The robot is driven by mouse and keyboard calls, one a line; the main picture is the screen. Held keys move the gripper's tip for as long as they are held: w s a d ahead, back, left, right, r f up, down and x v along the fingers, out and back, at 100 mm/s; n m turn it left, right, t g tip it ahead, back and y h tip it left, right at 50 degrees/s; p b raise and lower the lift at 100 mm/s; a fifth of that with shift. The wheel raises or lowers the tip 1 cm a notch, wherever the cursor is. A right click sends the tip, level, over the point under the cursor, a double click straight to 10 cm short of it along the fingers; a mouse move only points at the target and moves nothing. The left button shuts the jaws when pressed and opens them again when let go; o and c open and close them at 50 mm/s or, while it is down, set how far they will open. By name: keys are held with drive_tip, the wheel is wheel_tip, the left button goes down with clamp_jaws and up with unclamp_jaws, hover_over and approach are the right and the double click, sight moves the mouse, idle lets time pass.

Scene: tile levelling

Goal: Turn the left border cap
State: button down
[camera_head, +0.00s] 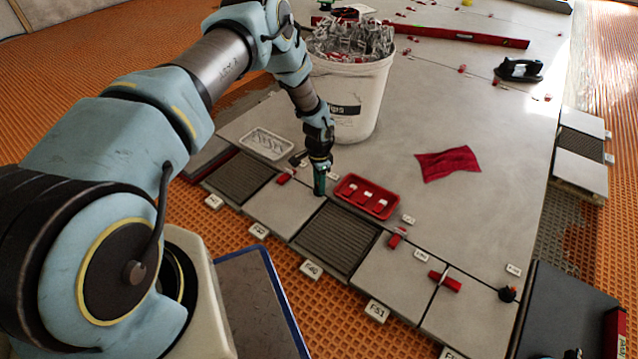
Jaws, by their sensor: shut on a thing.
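My gripper (319,190) points straight down at the back right corner of a grey border tile (286,210), just left of a red tray. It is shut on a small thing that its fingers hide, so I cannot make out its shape. A red cap (284,179) sits at the back left of that tile, apart from my gripper. Other red caps stand on the border joints to the right, one by the tray (397,238) and one between two front tiles (446,280). Which cap is the left border one is not clear from this view.
The red tray (341,191) holds several red and white pieces. A white bucket (382,75) of clips stands close behind my gripper. A white tray (245,139) lies left of it. A red cloth (447,163) lies on the open floor to the right.

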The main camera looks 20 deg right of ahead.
idle(0.3)
drive_tip(key=c, duration=0.5)
unclamp_jaws()
wheel_tip(320, 180, up, 11)
drive_tip(key=p, duration=0.4)
